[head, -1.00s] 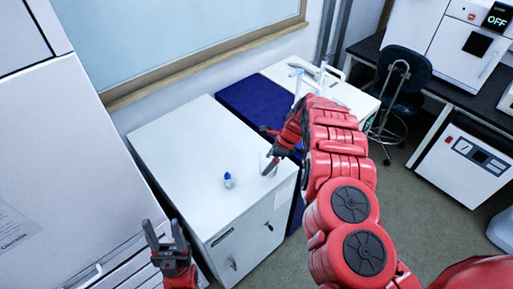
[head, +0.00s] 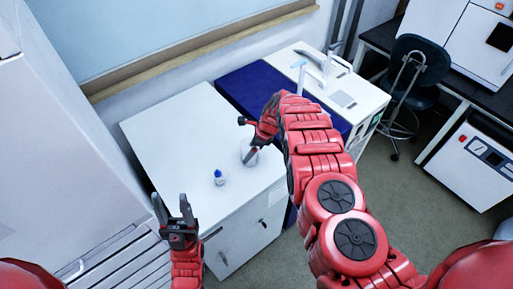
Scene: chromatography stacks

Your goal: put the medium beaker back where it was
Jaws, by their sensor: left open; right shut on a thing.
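The medium beaker (head: 249,154) is a small, clear, pale vessel over the right part of the white cabinet top. My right gripper (head: 248,141) is shut on it, with one finger crossing its front. The beaker is partly hidden, and I cannot tell whether its base touches the top. My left gripper (head: 172,207) is open and empty, in front of the cabinet's left front edge, with its fingers pointing up in the picture.
A small bottle with a blue cap (head: 219,178) stands on the white cabinet (head: 175,140), left of the beaker. A dark blue surface (head: 258,84) and a white bench unit (head: 345,98) lie behind. The cabinet's back left is clear. A chair (head: 415,75) stands at the right.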

